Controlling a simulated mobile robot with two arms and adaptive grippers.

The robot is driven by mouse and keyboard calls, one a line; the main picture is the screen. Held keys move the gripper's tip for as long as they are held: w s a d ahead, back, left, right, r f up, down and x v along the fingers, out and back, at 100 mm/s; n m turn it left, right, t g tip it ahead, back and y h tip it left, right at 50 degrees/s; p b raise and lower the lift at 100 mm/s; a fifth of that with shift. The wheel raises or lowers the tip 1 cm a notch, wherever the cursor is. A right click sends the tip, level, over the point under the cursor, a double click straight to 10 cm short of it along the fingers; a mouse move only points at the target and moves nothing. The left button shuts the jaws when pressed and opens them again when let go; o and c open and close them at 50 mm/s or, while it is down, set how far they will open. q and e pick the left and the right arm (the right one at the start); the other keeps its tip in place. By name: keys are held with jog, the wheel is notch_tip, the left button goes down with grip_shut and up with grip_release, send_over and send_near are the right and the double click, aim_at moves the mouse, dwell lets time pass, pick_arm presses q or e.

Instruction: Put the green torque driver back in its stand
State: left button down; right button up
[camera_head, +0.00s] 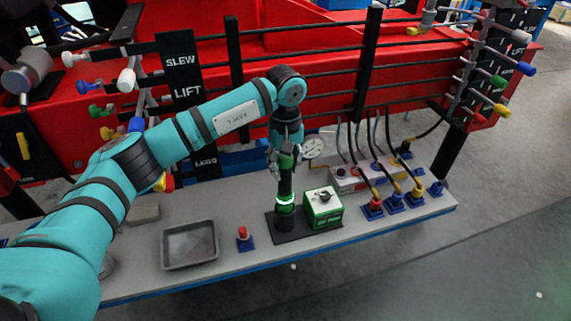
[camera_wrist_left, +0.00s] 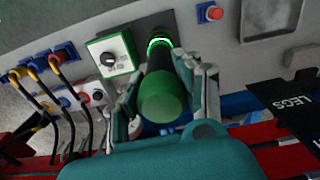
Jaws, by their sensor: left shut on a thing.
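The green torque driver (camera_head: 286,178) is black with a green top and stands upright in the head view. My left gripper (camera_head: 284,155) is shut on its upper part from above. In the left wrist view the green end of the driver (camera_wrist_left: 162,98) lies between the fingers of my left gripper (camera_wrist_left: 167,85). The stand's black base plate (camera_head: 293,236) is on the bench, directly under the driver. A glowing green ring (camera_head: 285,200) surrounds the lower shaft; it also shows in the left wrist view (camera_wrist_left: 160,42). I cannot tell whether the driver's lower end is fully seated.
A green and white box with a black knob (camera_head: 324,207) stands close right of the driver. A red button on a blue base (camera_head: 243,237) and a grey tray (camera_head: 190,244) are to the left. Cabled blue sockets (camera_head: 394,201) are to the right. Red machinery rails stand behind.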

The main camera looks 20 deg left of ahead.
pick_arm(q)
jog(key=shift+f+b, duration=0.85)
jog(key=shift+f, duration=0.2)
jog(key=c, duration=0.8)
grip_release()
jog(key=shift+s+f, duration=0.1)
jog(key=shift+r+p, duration=1.2)
jog(key=shift+r, duration=1.4)
jog(key=shift+r, duration=0.1)
